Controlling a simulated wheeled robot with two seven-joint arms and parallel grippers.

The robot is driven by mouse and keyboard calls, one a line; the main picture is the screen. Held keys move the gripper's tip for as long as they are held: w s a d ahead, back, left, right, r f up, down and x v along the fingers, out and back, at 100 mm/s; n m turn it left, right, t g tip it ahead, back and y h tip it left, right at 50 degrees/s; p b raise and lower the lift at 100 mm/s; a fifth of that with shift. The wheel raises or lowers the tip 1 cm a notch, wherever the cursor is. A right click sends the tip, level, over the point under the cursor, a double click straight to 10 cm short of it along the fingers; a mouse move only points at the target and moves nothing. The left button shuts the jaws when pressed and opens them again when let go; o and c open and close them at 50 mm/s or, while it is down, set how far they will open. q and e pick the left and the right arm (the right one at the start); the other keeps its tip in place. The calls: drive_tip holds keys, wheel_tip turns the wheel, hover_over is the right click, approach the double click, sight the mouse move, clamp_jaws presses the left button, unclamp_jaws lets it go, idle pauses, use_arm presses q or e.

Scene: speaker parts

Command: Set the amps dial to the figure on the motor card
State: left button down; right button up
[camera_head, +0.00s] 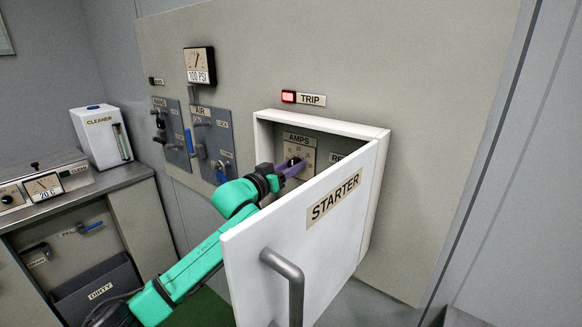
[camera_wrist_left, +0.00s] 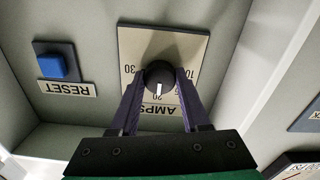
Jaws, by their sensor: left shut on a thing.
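The amps dial (camera_wrist_left: 158,76) is a black round knob with a white pointer line on a beige plate (camera_wrist_left: 192,48), seen upside down in the left wrist view. Its pointer lies towards the 20 mark, between 30 and 10. My left gripper (camera_wrist_left: 157,88) has its two purple fingers closed on either side of the knob. In the head view the left gripper (camera_head: 290,169) reaches into the starter box (camera_head: 381,140) in front of the AMPS plate (camera_head: 299,139). I cannot make out a motor card. My right gripper is not in view.
The STARTER door (camera_head: 310,235) stands open beside my left arm, its grey handle (camera_head: 285,270) towards me. A blue RESET button (camera_wrist_left: 56,66) is beside the dial plate. A red TRIP light (camera_head: 289,96) is above the box. Lever panels (camera_head: 212,125) are on the left.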

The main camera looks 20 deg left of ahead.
use_arm(q)
drive_tip(key=shift+m, duration=0.3)
drive_tip(key=m+p, duration=0.1)
drive_tip(key=m, duration=0.2)
drive_tip(key=shift+p, duration=0.3)
drive_tip(key=m+p, duration=0.1)
drive_tip(key=m, duration=0.4)
idle(0.3)
drive_tip(key=shift+c, duration=1.9)
unclamp_jaws()
drive_tip(key=b+v, duration=0.5)
drive_tip(key=v, duration=0.9)
drive_tip(key=shift+s+b, duration=0.25)
drive_tip(key=shift+b, duration=0.15)
